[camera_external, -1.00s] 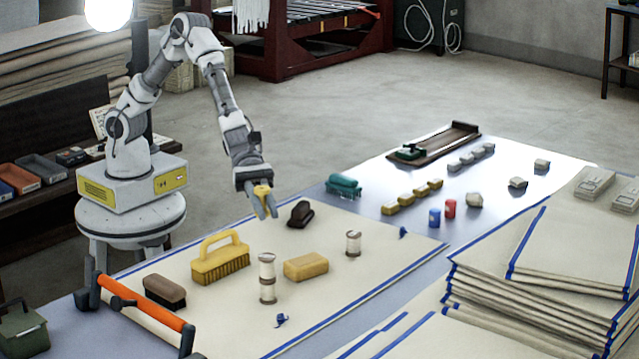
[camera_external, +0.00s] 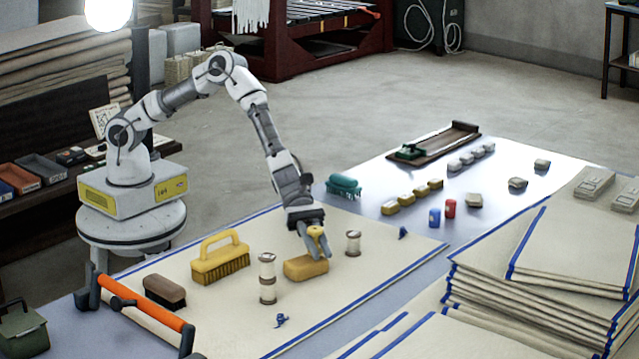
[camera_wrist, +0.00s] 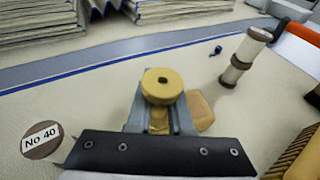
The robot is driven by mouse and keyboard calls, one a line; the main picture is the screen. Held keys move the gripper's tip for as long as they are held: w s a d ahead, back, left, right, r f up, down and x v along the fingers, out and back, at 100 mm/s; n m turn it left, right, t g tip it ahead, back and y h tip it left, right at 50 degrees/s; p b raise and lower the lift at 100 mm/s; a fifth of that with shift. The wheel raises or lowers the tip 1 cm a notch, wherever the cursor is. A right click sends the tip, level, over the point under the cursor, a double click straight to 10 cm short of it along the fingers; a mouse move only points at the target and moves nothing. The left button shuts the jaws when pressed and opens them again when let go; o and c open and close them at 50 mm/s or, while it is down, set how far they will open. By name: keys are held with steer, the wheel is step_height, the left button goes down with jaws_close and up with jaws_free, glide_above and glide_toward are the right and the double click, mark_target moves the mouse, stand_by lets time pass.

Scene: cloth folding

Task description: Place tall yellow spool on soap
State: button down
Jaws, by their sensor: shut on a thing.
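My gripper (camera_external: 316,252) is shut on the yellow spool (camera_external: 316,233), which stands upright between the fingers. In the wrist view the spool (camera_wrist: 161,85) shows its round top with a dark centre hole. The soap (camera_external: 304,267), a tan-yellow rounded block, lies on the cream cloth directly below my gripper, at its fingertips. In the wrist view only part of the soap (camera_wrist: 201,112) shows, to the right of the fingers. I cannot tell whether the spool's bottom touches the soap; the fingers hide it.
A tall cream spool (camera_external: 267,279) stands left of the soap, and a shorter one (camera_external: 353,243) to its right. A yellow-handled brush (camera_external: 220,260) and a brown brush (camera_external: 165,291) are farther left. The cloth (camera_external: 345,290) in front of the soap is clear.

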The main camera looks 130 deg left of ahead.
steer(key=shift+f, duration=0.2)
steer(key=c, duration=0.8)
jaws_free()
steer(key=shift+r, duration=0.15)
